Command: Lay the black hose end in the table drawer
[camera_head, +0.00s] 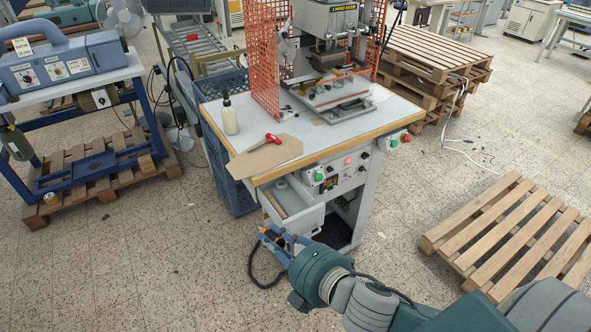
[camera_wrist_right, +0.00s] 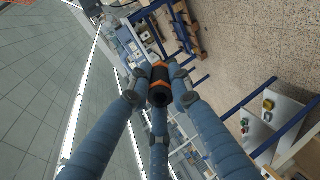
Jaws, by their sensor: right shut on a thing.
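My right gripper (camera_head: 273,236) is low in front of the table, just beside the open drawer (camera_head: 305,219). Its blue fingers are shut on the black hose end, and the black hose (camera_head: 254,270) hangs below it in a loop. In the right wrist view the black hose end (camera_wrist_right: 159,96) sits between the orange-tipped fingers (camera_wrist_right: 160,80), its round opening facing the camera. The drawer is pulled out from the front of the table, and a light-coloured item (camera_head: 281,184) shows inside it. My left gripper is not in view.
The stamping press (camera_head: 330,50) stands on the table (camera_head: 375,117) behind an orange mesh guard. A bottle (camera_head: 229,117), a brown board (camera_head: 262,159) and a red-handled tool (camera_head: 274,139) are on the tabletop. A wooden pallet (camera_head: 515,235) lies at right.

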